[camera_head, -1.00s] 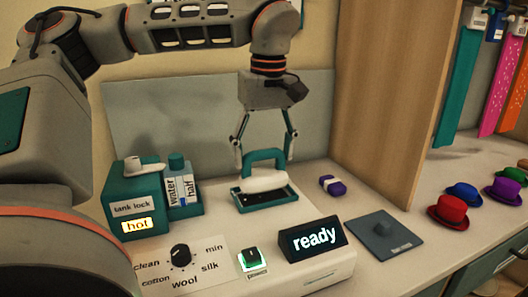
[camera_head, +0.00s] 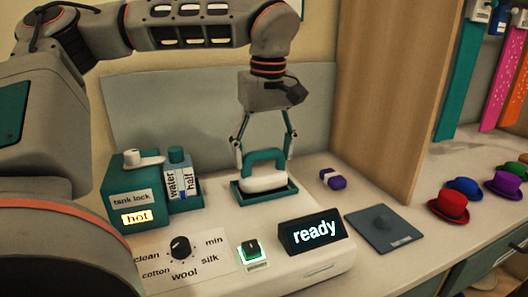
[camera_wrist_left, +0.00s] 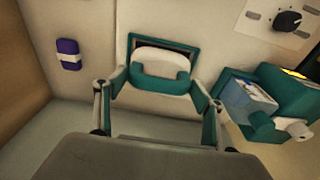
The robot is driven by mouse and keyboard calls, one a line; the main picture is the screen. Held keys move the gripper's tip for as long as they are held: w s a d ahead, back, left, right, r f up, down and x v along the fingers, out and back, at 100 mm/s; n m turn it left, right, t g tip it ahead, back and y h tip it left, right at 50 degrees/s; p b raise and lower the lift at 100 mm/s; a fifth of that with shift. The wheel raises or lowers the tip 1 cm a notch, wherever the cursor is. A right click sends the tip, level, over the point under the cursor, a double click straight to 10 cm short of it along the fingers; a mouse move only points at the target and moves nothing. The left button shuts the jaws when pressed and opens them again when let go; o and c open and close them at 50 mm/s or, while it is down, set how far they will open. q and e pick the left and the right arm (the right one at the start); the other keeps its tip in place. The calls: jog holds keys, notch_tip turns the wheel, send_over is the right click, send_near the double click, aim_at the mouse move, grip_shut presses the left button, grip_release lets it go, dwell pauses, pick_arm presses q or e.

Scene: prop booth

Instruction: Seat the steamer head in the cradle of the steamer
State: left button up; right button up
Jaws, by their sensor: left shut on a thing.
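The steamer head (camera_head: 265,182) has a white body and a teal arched handle. My left gripper (camera_head: 264,150) is shut on its handle from above; the head also shows in the left wrist view (camera_wrist_left: 160,68). The head is level, at the teal-rimmed cradle (camera_head: 240,197) on the white steamer base. Its lower part appears within the rim; whether it touches the bottom is hidden. In the left wrist view a dark strip of the cradle (camera_wrist_left: 165,46) shows beyond the head. My right gripper is out of view.
A teal tank (camera_head: 135,185) marked "hot" and a water bottle (camera_head: 178,175) stand left of the cradle. A dial (camera_head: 180,248), power switch (camera_head: 252,250) and "ready" display (camera_head: 313,233) are in front. A purple block (camera_head: 333,179) and dark pad (camera_head: 384,229) lie right.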

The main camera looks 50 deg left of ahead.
pick_arm(q)
jog(key=shift+f, duration=0.6)
dwell(0.4)
jog(key=o, duration=1.7)
notch_tip(320, 180, up, 12)
jog(key=d, duration=0.1)
jog(key=shift+s+d, duration=0.15)
jog(key=shift+s, duration=0.05)
